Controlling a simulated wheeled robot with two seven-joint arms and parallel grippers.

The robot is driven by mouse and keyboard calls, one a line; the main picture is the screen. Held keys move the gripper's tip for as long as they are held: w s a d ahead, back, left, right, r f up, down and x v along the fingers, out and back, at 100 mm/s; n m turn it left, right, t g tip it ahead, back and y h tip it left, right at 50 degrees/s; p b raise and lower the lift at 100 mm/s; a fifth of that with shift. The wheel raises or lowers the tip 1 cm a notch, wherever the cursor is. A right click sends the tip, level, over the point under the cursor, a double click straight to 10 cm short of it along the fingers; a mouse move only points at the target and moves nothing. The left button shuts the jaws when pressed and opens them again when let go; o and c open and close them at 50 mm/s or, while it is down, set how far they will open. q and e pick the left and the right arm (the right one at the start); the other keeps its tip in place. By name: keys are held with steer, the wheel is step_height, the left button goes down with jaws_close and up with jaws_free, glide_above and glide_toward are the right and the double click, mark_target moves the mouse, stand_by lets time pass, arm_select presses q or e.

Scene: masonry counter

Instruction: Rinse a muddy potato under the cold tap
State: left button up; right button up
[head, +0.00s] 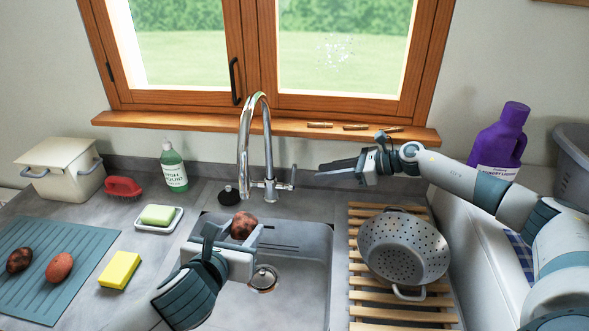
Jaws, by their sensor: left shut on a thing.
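My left gripper (233,240) is shut on a brownish-red potato (243,224) with darker patches, held over the sink (312,262). The potato is just below the end of the curved chrome tap (244,150); I see no water coming from it. The tap's lever (293,176) is on its right side. My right gripper (335,169) is to the right of the lever, its fingers pointing left towards it with a gap between. I see its fingers nearly edge-on and cannot tell whether they are apart.
Two potatoes, one darker (19,260) and one redder (59,267), lie on a blue-grey mat (75,240). A yellow sponge (119,270), soap dish (172,225) and green bottle (174,168) stand left of the sink. A colander (402,246) sits on a slatted rack (370,312) at right.

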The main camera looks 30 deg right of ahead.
mark_target(295, 169)
steer(key=shift+w+a+f, duration=0.2)
steer(key=shift+w+a, duration=0.95)
steer(key=shift+w+a+f, duration=0.15)
steer(key=shift+w+a, duration=1.05)
steer(key=shift+w+a+f, duration=0.2)
steer(key=shift+w+a, duration=0.95)
jaws_close()
